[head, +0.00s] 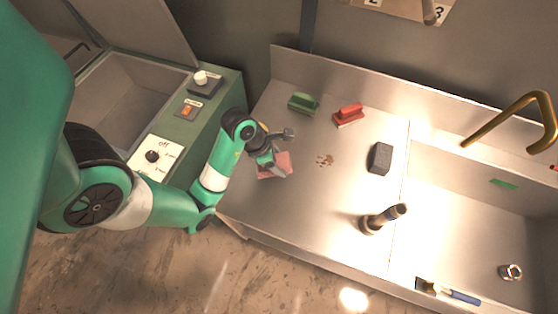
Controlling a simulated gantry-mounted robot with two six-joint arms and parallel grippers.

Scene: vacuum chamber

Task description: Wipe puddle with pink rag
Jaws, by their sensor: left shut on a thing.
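The pink rag (266,172) is at the left end of the steel counter, under my left gripper (284,155). The gripper is shut on the rag, and its fingers hide part of it. I cannot tell whether the rag touches the counter. The puddle (325,160) is a small patch of reddish-brown spots on the counter, a short way right of the rag and apart from it. My right gripper is not in view.
Behind the puddle are a green brush (302,103) and a red one (349,115). An open green chest (228,92) is left.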

